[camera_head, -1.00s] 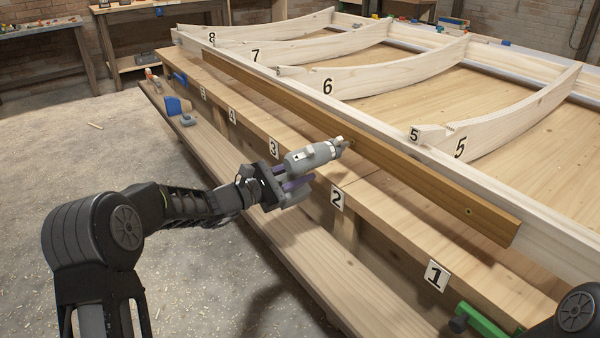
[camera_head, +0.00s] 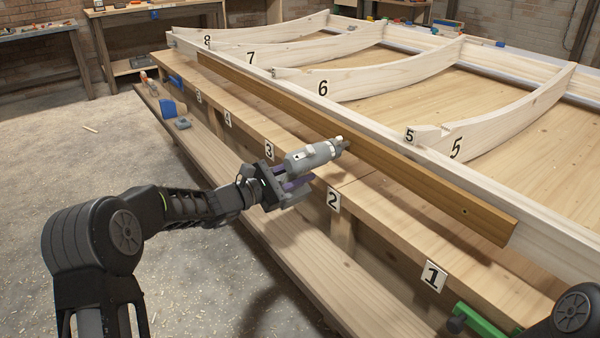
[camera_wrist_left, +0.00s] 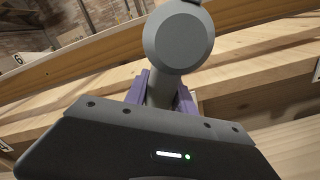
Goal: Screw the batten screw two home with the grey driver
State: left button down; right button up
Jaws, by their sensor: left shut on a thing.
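The grey driver (camera_head: 312,156) is held in my left gripper (camera_head: 290,185), which is shut on its handle. The driver's nose points right and meets the brown batten (camera_head: 400,178) near its middle, or lies just short of it. The screw at the nose is hidden. In the left wrist view, the driver's round rear end (camera_wrist_left: 178,42) sits above the purple fingers (camera_wrist_left: 160,92). A small dark spot (camera_head: 464,211), a hole or screw head, shows near the batten's right end. My right gripper is not in view.
The batten lies along the near side of a pale frame with curved ribs (camera_head: 350,78). The bench edge carries number plates (camera_head: 333,200). A lower shelf (camera_head: 310,255) runs below. A green clamp (camera_head: 480,322) is at bottom right. Blue tools (camera_head: 172,107) lie on the far shelf.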

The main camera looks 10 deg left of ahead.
pick_arm(q)
jog(key=shift+x, duration=0.8)
dwell(1.4)
jog(key=shift+r, duration=0.2)
dwell(0.3)
jog(key=shift+b+v, duration=0.4)
jog(key=shift+v, duration=1.05)
jog(key=shift+a, duration=0.15)
